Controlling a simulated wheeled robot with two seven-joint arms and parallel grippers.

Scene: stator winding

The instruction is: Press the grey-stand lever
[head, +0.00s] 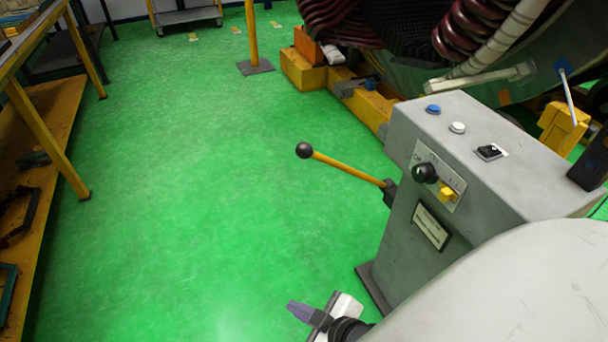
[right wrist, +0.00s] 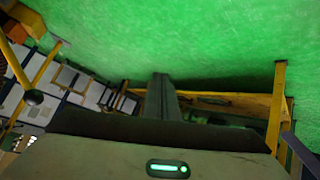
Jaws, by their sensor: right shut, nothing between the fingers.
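The grey stand (head: 400,225) is at the right of the head view. Its lever (head: 345,168) is a yellow rod with a black ball knob (head: 304,150), sticking out to the left from a dark pivot on the stand's side. My right gripper (head: 298,311) is at the bottom of the head view, shut and empty, below the lever and apart from it. In the right wrist view the shut fingers (right wrist: 160,95) point up the picture, and a black ball on a yellow rod, seemingly the lever (right wrist: 33,97), shows at the left edge. My left gripper is out of view.
The stand's top has a blue button (head: 433,109), a white button (head: 457,128) and a black switch (head: 489,152). A yellow-legged workbench (head: 45,135) stands at the left. A yellow post (head: 252,35) and a large machine are behind. The green floor between is clear.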

